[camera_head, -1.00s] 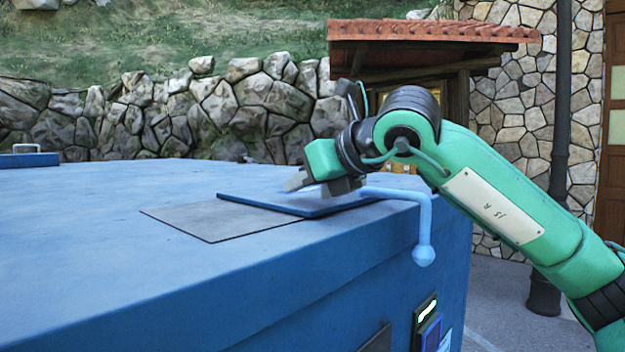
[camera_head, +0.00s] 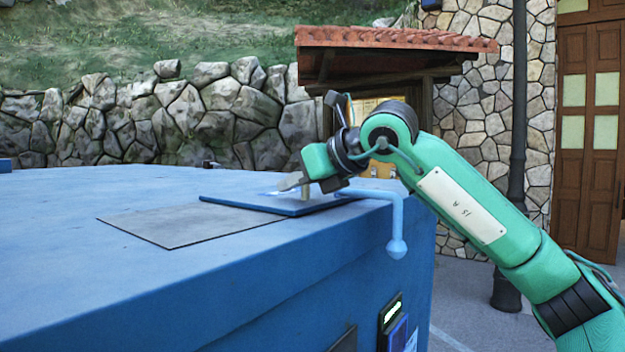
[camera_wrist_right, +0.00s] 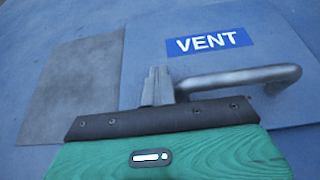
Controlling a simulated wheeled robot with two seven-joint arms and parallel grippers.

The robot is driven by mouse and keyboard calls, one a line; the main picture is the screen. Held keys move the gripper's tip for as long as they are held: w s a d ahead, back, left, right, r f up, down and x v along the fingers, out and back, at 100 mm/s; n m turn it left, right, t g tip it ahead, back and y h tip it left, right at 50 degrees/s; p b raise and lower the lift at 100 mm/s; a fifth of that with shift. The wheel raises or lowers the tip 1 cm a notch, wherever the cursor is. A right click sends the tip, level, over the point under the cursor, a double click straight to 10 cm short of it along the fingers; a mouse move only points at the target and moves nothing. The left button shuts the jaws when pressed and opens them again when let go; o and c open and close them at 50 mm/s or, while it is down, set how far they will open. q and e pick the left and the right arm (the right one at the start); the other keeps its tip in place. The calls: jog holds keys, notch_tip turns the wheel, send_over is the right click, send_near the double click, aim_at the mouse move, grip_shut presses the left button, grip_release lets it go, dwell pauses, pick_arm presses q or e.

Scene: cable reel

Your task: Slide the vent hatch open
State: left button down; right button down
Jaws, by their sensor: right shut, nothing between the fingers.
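The vent hatch (camera_head: 240,203) is a flat blue plate on top of the blue box. In the right wrist view the hatch (camera_wrist_right: 200,80) bears a "VENT" label and a grey bar handle (camera_wrist_right: 245,77). A bare grey panel (camera_head: 175,227) shows to its left; it also shows in the wrist view (camera_wrist_right: 70,90). My right gripper (camera_head: 292,184) is low over the hatch. In the wrist view its fingers (camera_wrist_right: 157,86) are shut and empty, at the handle's left end; I cannot tell if they touch it. My left gripper is not in view.
The blue box top (camera_head: 80,200) is wide and mostly clear to the left. A light blue bent rod with a ball end (camera_head: 397,248) sticks out over the box's right edge. A stone wall and a tiled roof (camera_head: 390,38) stand behind.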

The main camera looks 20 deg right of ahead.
jog(key=shift+w+d+p, duration=0.15)
jog(key=shift+w+d, duration=0.55)
jog(key=shift+d, duration=0.35)
jog(key=shift+w+d+p, duration=0.15)
jog(key=shift+w+d, duration=0.5)
jog(key=shift+d, duration=0.35)
jog(key=shift+s+a+r+p, duration=0.25)
jog(key=shift+a+r, duration=0.2)
jog(key=shift+r, duration=0.3)
jog(key=shift+s+a+r+p, duration=0.15)
jog(key=shift+s+a+r, duration=0.2)
jog(key=shift+r, duration=0.4)
jog(key=shift+s+d+b, duration=0.25)
jog(key=shift+s+b, duration=0.05)
jog(key=shift+s, duration=0.05)
jog(key=s+d, duration=0.1)
jog(key=s, duration=0.1)
jog(key=s+d+r+b, duration=0.1)
jog(key=s+d, duration=0.1)
jog(key=s, duration=0.1)
jog(key=s+d+b, duration=0.1)
jog(key=s+d, duration=0.1)
jog(key=s, duration=0.1)
jog(key=shift+s+d+r, duration=0.15)
jog(key=shift+d+r, duration=0.1)
jog(key=shift+r, duration=0.1)
jog(key=shift+s+d+r+b, duration=0.15)
jog(key=shift+s+d+b, duration=0.15)
jog(key=shift+s, duration=0.2)
